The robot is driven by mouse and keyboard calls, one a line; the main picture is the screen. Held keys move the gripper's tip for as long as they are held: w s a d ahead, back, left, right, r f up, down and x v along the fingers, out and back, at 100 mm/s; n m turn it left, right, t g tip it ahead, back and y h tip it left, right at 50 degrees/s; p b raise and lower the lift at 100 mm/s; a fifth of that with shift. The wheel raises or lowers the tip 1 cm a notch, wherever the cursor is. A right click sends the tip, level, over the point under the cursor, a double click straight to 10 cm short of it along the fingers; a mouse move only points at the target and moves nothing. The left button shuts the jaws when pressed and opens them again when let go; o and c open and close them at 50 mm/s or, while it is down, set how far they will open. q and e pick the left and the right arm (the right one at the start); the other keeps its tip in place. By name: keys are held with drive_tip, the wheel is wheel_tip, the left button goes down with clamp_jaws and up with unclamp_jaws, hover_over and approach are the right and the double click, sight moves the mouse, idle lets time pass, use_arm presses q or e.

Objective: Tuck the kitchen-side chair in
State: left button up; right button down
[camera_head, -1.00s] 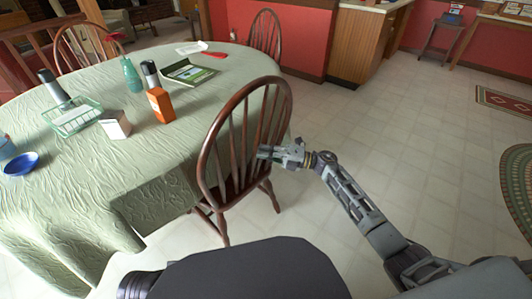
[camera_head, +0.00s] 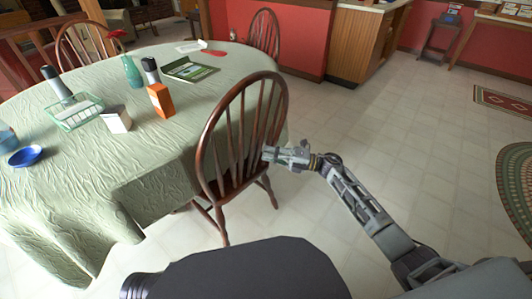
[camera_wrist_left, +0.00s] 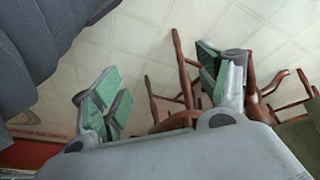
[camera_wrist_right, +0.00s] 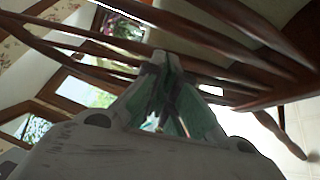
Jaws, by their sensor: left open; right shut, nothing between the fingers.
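The brown wooden chair (camera_head: 204,160) with a spindled hoop back stands upright at the table's near right side, its seat front close to the cloth edge. The table (camera_head: 90,195) wears a pale green cloth. My right gripper (camera_head: 268,154) is shut and empty at the right side of the chair's back, low among the spindles; contact cannot be told. In the right wrist view its closed fingers (camera_wrist_right: 168,85) lie close to the chair's spindles (camera_wrist_right: 235,60). My left gripper (camera_wrist_left: 160,92) is open and empty, with chair legs (camera_wrist_left: 183,70) beyond it; it is hidden in the head view.
Two other chairs stand at the table's far side, one left (camera_head: 88,42) and one right (camera_head: 264,32). The tiled floor (camera_head: 385,125) on the right is clear.

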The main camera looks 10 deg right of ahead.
use_arm(q)
drive_tip(key=shift+w+a+r+y+p, duration=0.15)
drive_tip(key=shift+a+r+p, duration=0.2)
drive_tip(key=shift+r, duration=0.55)
drive_tip(key=shift+s+a+r+y+p, duration=0.1)
drive_tip(key=shift+a+r+y+p, duration=0.15)
drive_tip(key=shift+r, duration=0.65)
use_arm(e)
drive_tip(key=v, duration=0.9)
drive_tip(key=shift+d+f, duration=0.15)
